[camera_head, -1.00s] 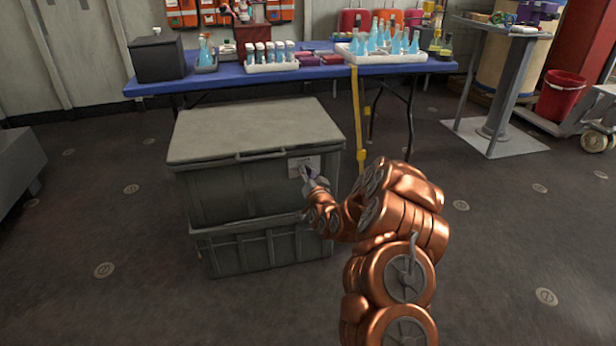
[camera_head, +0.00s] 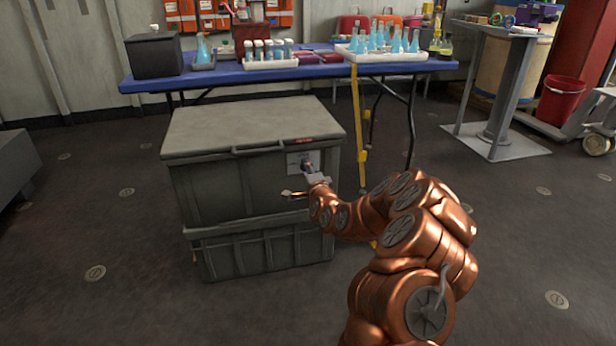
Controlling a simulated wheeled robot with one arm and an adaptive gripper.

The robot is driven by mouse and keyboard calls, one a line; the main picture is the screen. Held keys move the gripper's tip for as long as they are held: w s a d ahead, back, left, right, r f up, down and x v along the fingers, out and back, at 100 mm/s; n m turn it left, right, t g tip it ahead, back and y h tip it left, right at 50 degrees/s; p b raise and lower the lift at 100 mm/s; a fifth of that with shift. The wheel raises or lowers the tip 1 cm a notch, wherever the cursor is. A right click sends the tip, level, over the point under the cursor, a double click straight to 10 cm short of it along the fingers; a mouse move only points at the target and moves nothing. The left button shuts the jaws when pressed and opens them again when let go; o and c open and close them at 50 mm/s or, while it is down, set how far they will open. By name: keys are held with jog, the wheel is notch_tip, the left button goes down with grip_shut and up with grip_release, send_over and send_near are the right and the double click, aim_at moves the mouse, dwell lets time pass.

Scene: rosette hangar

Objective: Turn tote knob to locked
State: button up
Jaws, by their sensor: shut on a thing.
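My gripper (camera_head: 310,174) is at the plate, shut on the knob. The fingers partly cover the knob, and I cannot tell its exact angle.
The tote rests on another grey crate (camera_head: 262,252). The blue table (camera_head: 220,78) behind carries a black box (camera_head: 155,57), flasks and a white tray (camera_head: 395,57). A yellow strap (camera_head: 356,120) hangs near the tote's right side. Floor to the left and front is clear.

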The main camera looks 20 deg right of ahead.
jog(key=shift+m+b, duration=0.5)
jog(key=shift+m, duration=0.1)
jog(key=o, duration=1.1)
jog(key=shift+s+a, duration=0.2)
jog(key=shift+s, duration=1.8)
jog(key=shift+s+a, duration=0.25)
jog(key=shift+s, duration=1.7)
jog(key=shift+s+a, duration=0.2)
jog(key=shift+s, duration=1.8)
